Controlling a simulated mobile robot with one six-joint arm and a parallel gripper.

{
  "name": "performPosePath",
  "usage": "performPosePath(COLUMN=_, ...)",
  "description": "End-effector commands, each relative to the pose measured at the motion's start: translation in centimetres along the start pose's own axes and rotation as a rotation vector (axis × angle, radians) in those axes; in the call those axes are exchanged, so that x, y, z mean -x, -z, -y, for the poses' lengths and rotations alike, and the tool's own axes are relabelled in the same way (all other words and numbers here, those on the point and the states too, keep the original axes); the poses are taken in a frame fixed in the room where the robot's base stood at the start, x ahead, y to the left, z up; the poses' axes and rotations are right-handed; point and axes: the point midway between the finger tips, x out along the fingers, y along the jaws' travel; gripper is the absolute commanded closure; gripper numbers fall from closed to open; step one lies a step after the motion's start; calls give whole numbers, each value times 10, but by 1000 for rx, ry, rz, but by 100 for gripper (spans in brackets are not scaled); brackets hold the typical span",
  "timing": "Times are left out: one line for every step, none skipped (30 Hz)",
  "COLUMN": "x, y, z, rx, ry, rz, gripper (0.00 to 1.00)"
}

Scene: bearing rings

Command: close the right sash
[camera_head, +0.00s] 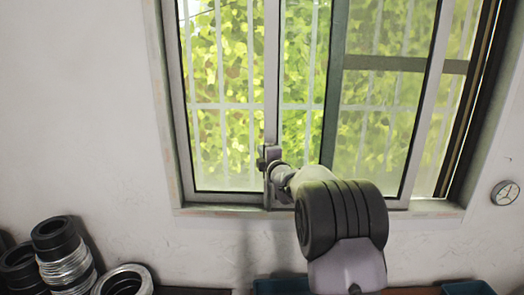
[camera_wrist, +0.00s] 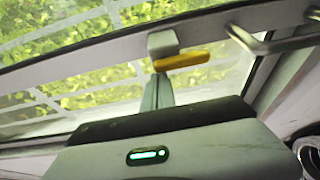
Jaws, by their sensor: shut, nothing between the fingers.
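The right sash (camera_head: 431,130) is a pale grey sliding frame; a strip of opening (camera_head: 446,130) shows between its right stile and the dark window jamb. Its left stile (camera_head: 272,80) stands near the middle of the window. My gripper (camera_head: 272,164) is at the lower part of that stile, shut and empty. In the wrist view my gripper's fingers (camera_wrist: 158,92) point up to a pale block (camera_wrist: 162,43) with a yellow lever (camera_wrist: 182,60) on the frame. I cannot tell whether they touch. My arm hides part of the bottom rail.
A grey bar handle (camera_wrist: 275,43) shows at the wrist view's upper right. Dark and metal rings (camera_head: 62,255) are stacked at lower left. A round gauge or clock (camera_head: 505,193) hangs on the right wall. Teal bins (camera_head: 468,288) stand along the bottom edge.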

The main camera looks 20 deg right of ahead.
Motion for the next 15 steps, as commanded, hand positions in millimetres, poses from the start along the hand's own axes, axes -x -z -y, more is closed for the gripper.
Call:
performPosePath(x=0, y=0, z=0, rx=0, ry=0, rz=0, gripper=100)
performPosePath(x=0, y=0, z=0, rx=0, ry=0, rz=0, gripper=100)
performPosePath(x=0, y=0, z=0, rx=0, ry=0, rz=0, gripper=100)
performPosePath(x=0, y=-1, z=0, rx=0, ry=0, rz=0, gripper=100)
performPosePath(x=0, y=-2, z=0, rx=0, ry=0, rz=1, gripper=100)
performPosePath(x=1, y=-4, z=0, rx=1, ry=0, rz=1, gripper=100)
performPosePath(x=2, y=-6, z=0, rx=1, ry=0, rz=1, gripper=100)
performPosePath(x=3, y=-9, z=1, rx=1, ry=0, rz=1, gripper=100)
performPosePath(x=5, y=-14, z=1, rx=0, ry=0, rz=3, gripper=100)
performPosePath(x=6, y=-20, z=1, rx=1, ry=0, rz=4, gripper=100)
performPosePath(x=8, y=-25, z=1, rx=0, ry=0, rz=4, gripper=100)
performPosePath(x=12, y=-34, z=1, rx=0, ry=0, rz=5, gripper=100)
performPosePath(x=14, y=-41, z=1, rx=1, ry=-1, rz=5, gripper=100)
performPosePath(x=17, y=-49, z=1, rx=1, ry=-1, rz=5, gripper=100)
performPosePath(x=20, y=-60, z=1, rx=1, ry=-1, rz=6, gripper=100)
